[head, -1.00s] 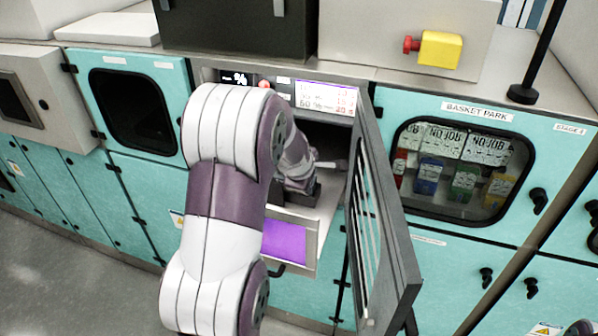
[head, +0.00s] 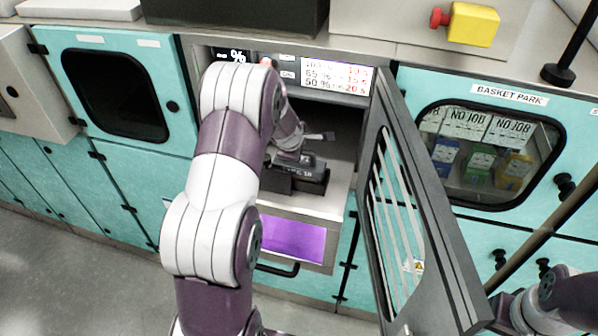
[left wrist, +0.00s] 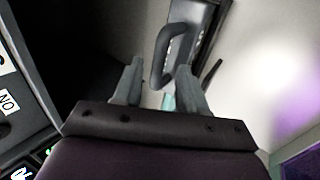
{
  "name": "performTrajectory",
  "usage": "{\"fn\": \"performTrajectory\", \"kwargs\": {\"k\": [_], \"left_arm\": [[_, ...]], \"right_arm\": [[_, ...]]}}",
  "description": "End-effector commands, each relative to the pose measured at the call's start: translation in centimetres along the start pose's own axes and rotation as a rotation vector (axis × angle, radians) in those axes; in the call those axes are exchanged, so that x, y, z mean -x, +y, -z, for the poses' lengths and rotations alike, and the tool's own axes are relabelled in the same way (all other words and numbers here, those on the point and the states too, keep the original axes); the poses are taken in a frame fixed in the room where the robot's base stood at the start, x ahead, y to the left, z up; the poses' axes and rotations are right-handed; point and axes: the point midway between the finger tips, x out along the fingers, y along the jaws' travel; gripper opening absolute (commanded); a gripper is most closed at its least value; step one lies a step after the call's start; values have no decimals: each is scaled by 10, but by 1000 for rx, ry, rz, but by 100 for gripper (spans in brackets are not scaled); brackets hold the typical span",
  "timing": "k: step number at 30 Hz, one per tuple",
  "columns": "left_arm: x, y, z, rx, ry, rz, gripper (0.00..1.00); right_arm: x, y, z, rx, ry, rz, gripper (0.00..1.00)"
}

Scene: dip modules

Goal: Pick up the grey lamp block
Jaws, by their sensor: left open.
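The grey lamp block (head: 312,181) is a dark grey block with a small label, sitting at the front of the open compartment. In the left wrist view its body (left wrist: 184,45) is at top centre, with a looped grey handle (left wrist: 160,72). My left gripper (head: 318,147) is just above and behind the block in the head view. In the left wrist view its fingers (left wrist: 160,66) are open, one on each side of the handle. I cannot tell whether either finger touches it. Part of my right arm shows at lower right; its gripper is not visible.
The slatted grey door (head: 440,235) stands open to the right of the compartment. A display panel (head: 337,77) is above the opening, and a purple-lit panel (head: 290,236) is below it. The basket park window (head: 490,155) is farther right.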

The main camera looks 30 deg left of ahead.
Motion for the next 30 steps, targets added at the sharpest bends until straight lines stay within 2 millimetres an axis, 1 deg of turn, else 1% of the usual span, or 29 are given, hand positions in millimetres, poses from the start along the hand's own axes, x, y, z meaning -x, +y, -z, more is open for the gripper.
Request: {"fn": "performTrajectory", "kwargs": {"k": [3, 6, 13, 14, 15, 17, 18, 30], "left_arm": [[-23, 0, -3, 0, 0, 2, 42], [-35, 0, -3, 0, 0, 1, 42], [-38, 0, -3, 0, 0, 1, 42], [-38, 0, -3, 0, 0, 1, 35], [-38, 0, -3, 0, 0, 1, 22], [-38, 0, -3, 0, 0, 1, 2], [-38, -1, -3, 0, 0, 1, 0], [-40, -3, -3, 0, 0, 7, 0]], "right_arm": [[4, 0, 1, 0, 1, 0, 57], [4, 0, 1, 0, 1, 0, 57], [4, 0, 1, 0, 0, 0, 57], [4, 0, 1, 0, 0, 0, 57], [4, 0, 1, 0, 0, 0, 57], [4, 0, 1, 0, 0, 0, 57], [4, 0, 1, 0, 0, 0, 57], [4, 0, 1, 0, 0, 0, 57]]}}
